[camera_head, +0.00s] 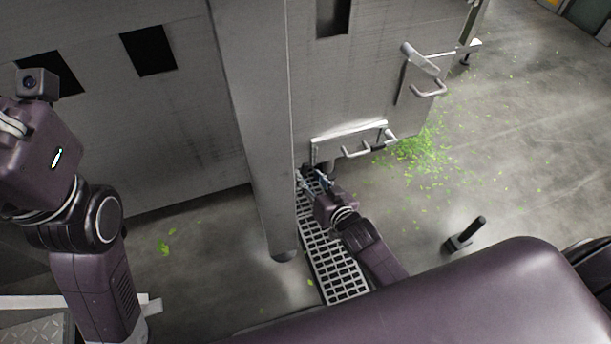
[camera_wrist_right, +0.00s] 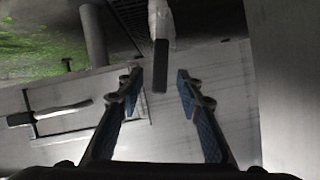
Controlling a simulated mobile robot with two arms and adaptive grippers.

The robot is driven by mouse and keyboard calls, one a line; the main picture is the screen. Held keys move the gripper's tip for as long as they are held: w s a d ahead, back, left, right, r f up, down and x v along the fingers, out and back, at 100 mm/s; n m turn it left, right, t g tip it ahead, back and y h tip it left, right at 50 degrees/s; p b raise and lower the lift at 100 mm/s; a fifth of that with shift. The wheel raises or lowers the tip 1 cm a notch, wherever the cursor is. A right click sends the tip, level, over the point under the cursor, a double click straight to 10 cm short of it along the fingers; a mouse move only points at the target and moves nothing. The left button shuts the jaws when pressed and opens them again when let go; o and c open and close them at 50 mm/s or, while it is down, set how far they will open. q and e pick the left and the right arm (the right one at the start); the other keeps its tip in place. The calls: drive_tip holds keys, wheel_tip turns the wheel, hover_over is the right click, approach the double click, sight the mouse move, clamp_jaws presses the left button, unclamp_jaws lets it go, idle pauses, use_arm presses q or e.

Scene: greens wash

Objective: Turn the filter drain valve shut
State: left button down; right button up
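In the right wrist view, a valve with a dark lever (camera_wrist_right: 160,66) and a pale body (camera_wrist_right: 161,20) shows ahead of my right gripper (camera_wrist_right: 157,82). The gripper is open, with one blue-padded finger on each side of the lever's line. The lever's end appears between the fingertips, and I see no contact. In the head view my right gripper (camera_head: 318,178) is low beside the grey column, above the floor grate; the valve is hidden or too small to make out there. My left arm stands at the left edge, its gripper fingers out of view.
A grey column (camera_head: 262,130) stands just left of my right gripper. Grey machine panels with handles (camera_head: 368,147) are behind it. A floor grate (camera_head: 335,268) runs below. Green leaf scraps (camera_head: 420,150) litter the floor.

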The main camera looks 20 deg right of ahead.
sight(305, 172)
drive_tip(key=shift+b+x, duration=0.65)
drive_tip(key=shift+x, duration=0.95)
drive_tip(key=shift+c, duration=0.2)
clamp_jaws()
